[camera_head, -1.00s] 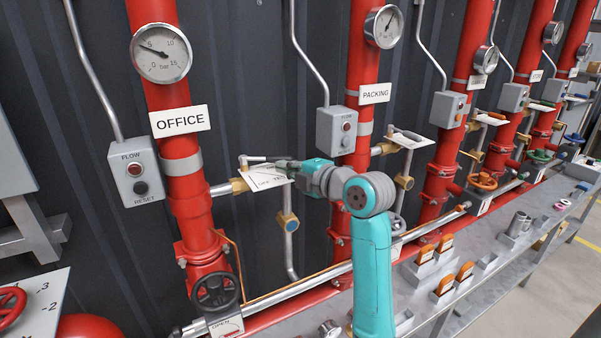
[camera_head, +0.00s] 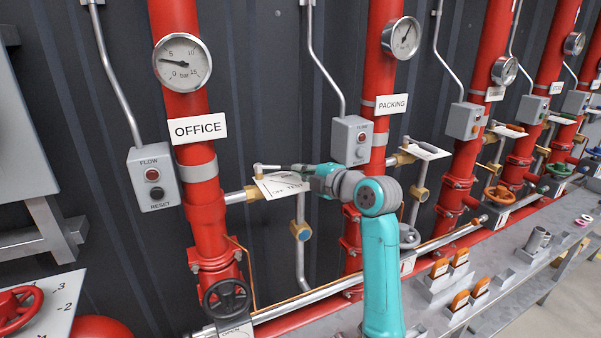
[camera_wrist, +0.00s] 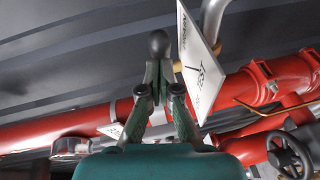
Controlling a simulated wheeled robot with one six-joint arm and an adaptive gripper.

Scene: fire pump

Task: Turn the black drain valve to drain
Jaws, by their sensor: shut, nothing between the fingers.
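In the wrist view the plate (camera_wrist: 200,65) stands edgewise to the right of the fingers. My gripper (camera_head: 292,167) is shut and empty at the lever's right end. In the wrist view, a dark rounded knob (camera_wrist: 158,43) lies just beyond my gripper (camera_wrist: 157,75); whether they touch is unclear. A black handwheel (camera_head: 227,298) sits low on the OFFICE riser, above an OPEN label.
The red OFFICE riser (camera_head: 205,210) and a grey FLOW/RESET box (camera_head: 153,179) are left of my gripper. The PACKING riser (camera_head: 383,70) and its box (camera_head: 352,140) are close on the right. A grey bench (camera_head: 500,270) with orange-tagged blocks is below right.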

